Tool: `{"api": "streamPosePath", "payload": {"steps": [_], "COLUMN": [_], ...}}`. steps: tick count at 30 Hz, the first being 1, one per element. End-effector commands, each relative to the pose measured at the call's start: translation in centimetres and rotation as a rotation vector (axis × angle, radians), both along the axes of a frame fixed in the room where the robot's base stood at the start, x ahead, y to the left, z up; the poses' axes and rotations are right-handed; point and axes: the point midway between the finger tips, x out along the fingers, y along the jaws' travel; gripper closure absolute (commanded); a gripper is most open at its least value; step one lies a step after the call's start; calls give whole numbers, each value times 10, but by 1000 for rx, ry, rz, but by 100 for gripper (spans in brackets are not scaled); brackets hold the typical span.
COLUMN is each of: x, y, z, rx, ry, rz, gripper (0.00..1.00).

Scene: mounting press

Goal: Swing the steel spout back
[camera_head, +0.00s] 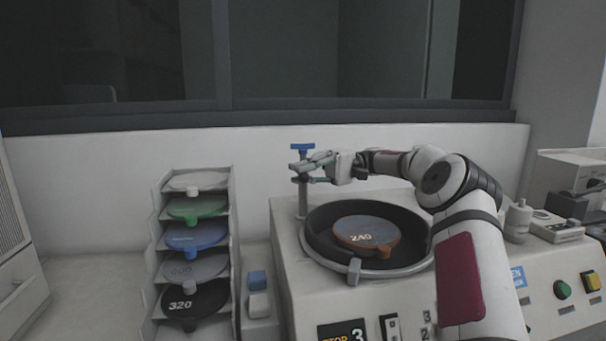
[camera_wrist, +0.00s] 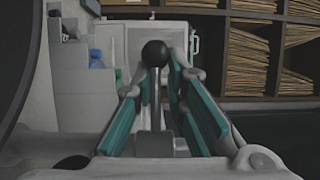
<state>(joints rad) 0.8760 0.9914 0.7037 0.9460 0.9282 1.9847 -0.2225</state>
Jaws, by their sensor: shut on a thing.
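The steel spout (camera_head: 301,185) stands as a thin upright post at the back left corner of the grinding machine, with a blue tap handle on top. My gripper (camera_head: 318,166) is at the upper part of the spout, just below the blue handle, reaching in from the right. In the wrist view, my gripper (camera_wrist: 160,80) has its teal-padded fingers closed around a thin grey steel rod (camera_wrist: 155,100) topped with a black ball. The rod appears to be part of the spout. The fingers hide much of the spout's arm in the head view.
A rack (camera_head: 160,255) of coloured discs stands at the left. Buttons and switches line the machine's front. A white wall (camera_head: 120,190) and window are behind. Bench space is free at far left.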

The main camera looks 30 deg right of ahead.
Motion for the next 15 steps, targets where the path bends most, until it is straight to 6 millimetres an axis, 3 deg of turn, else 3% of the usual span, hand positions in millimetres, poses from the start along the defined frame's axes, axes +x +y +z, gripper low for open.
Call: {"api": "streamPosePath", "payload": {"steps": [2,3,6,15], "x": [-2,-2,-2,-1], "y": [-2,-2,-2,-1], "z": [-10,-10,-10,-5], "rx": [-11,-11,-11,-11], "ry": [17,17,16,8], "rz": [9,9,8,5], "gripper": [100,85,62,61]}}
